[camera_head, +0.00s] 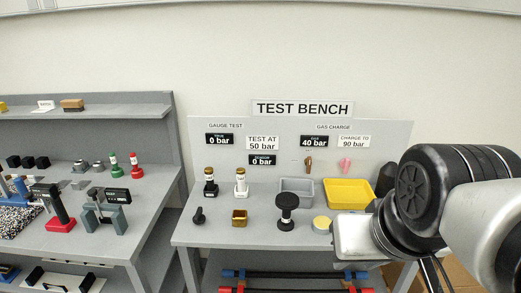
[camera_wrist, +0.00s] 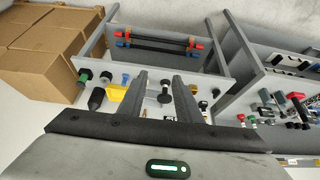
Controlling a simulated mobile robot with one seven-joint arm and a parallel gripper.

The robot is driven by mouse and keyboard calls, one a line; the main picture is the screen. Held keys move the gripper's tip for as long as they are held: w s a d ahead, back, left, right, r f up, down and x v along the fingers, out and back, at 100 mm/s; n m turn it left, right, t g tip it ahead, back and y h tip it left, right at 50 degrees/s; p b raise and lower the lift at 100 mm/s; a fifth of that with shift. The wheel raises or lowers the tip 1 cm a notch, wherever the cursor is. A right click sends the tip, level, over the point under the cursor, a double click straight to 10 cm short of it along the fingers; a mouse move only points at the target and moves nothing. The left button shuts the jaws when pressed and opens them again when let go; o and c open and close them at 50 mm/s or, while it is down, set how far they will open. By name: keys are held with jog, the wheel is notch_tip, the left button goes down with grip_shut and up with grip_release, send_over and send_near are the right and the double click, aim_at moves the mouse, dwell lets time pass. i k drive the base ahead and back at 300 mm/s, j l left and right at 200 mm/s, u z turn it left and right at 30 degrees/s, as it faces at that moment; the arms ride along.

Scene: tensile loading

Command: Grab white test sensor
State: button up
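The white test sensor (camera_head: 241,182) looks like a small white upright cylinder with a brass-coloured cap. It stands on the test bench, just right of a similar black sensor (camera_head: 210,182). In the wrist view I cannot surely tell the white one apart; small dark and white items sit by the right finger. My gripper (camera_wrist: 158,76) is open, with its two grey fingers apart and nothing visible held between them. In the head view my arm is at the right, over the bench's right end, well away from the sensor, and the fingers are not clearly seen there.
Near the sensor are a brass cup (camera_head: 239,218), a black knob (camera_head: 198,215), a grey tray (camera_head: 297,186), a black press-like piece (camera_head: 287,208) and a yellow tray (camera_head: 349,193). A panel stands behind. A second workbench (camera_head: 92,243) is at left. Cardboard boxes (camera_wrist: 45,50) stand beside the bench.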

aim_at(240, 171)
jog(key=i+j, duration=1.1)
jog(key=j, duration=0.2)
